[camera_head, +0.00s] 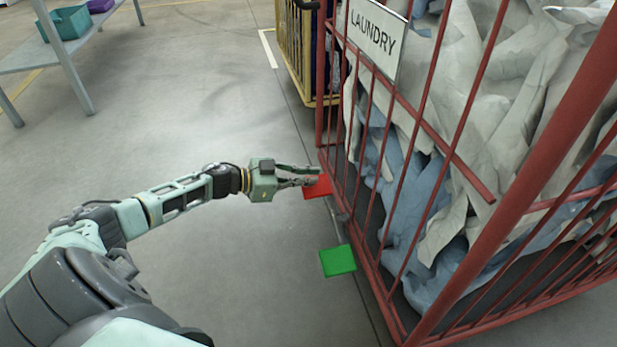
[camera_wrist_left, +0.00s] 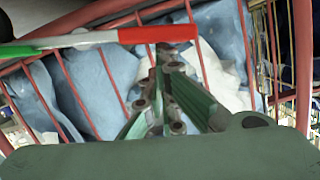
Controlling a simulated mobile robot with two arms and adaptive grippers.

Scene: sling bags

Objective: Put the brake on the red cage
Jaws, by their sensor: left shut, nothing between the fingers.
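The red cage (camera_head: 509,216) stands at the right, full of white and blue laundry and bearing a LAUNDRY sign (camera_head: 376,38). At its near-left base are a red pedal (camera_head: 316,190) and a green pedal (camera_head: 338,261). My left gripper (camera_head: 319,176) is shut and empty, its fingertips over the red pedal in the head view; I cannot tell whether they touch it. In the left wrist view the fingers (camera_wrist_left: 168,55) point at the red pedal (camera_wrist_left: 145,35), with the green one (camera_wrist_left: 18,51) farther left. My right gripper is not in view.
A yellow cage (camera_head: 293,50) stands behind the red one. A grey table (camera_head: 50,50) with a teal bin (camera_head: 66,27) and a purple bin (camera_head: 99,5) is at the upper left. The floor between the table and the cages is clear.

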